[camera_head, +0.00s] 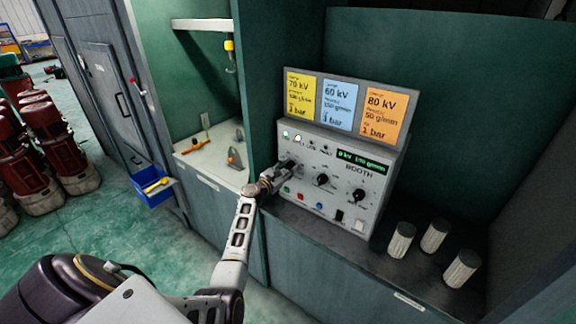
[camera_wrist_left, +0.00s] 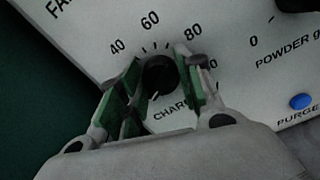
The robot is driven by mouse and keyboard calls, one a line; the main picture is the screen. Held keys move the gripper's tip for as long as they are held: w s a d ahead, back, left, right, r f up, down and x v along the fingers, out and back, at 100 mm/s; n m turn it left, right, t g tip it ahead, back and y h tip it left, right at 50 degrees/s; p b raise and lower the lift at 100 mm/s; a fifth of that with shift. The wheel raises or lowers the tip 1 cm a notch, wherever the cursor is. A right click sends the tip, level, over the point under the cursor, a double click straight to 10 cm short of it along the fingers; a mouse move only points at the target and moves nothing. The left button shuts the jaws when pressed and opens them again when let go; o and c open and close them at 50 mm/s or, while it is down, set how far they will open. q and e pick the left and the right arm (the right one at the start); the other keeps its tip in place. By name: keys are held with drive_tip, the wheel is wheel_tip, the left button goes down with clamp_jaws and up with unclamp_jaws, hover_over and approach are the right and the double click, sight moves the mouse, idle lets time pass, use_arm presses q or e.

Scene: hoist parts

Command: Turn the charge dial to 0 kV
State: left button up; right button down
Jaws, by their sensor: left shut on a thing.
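The charge dial is a black round knob (camera_wrist_left: 160,72) on the white panel, with 40, 60 and 80 printed around its upper side and a partly covered "CHARGE" label below. A pale pointer mark shows on its lower left side, toward the low end of the scale. My left gripper (camera_wrist_left: 162,80) is shut on the dial, one green-padded finger on each side. In the head view my left gripper (camera_head: 284,170) is at the leftmost knob of the booth panel (camera_head: 330,215) and mostly hides it. The green display (camera_head: 362,162) seems to read 0 kV, 150 g/min. My right gripper is not in view.
Two more black knobs (camera_head: 322,179) (camera_head: 359,195) sit right of the dial. Coloured buttons (camera_head: 299,197) lie below them. Yellow, blue and orange cards (camera_head: 338,105) stand above the panel. Several pale ribbed cylinders (camera_head: 401,240) stand on the dark counter at right.

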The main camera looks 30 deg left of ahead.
use_arm(q)
drive_tip(key=shift+n+p, duration=0.35)
drive_tip(key=shift+n, duration=0.25)
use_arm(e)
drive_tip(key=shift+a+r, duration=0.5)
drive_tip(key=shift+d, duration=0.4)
use_arm(q)
drive_tip(key=o, duration=1)
drive_tip(key=shift+o, duration=0.2)
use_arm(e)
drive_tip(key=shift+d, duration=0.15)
use_arm(q)
drive_tip(key=shift+s+a+f, duration=0.1)
drive_tip(key=shift+s, duration=0.2)
drive_tip(key=s, duration=1.1)
drive_tip(key=shift+s+a, duration=0.2)
drive_tip(key=shift+a, duration=0.2)
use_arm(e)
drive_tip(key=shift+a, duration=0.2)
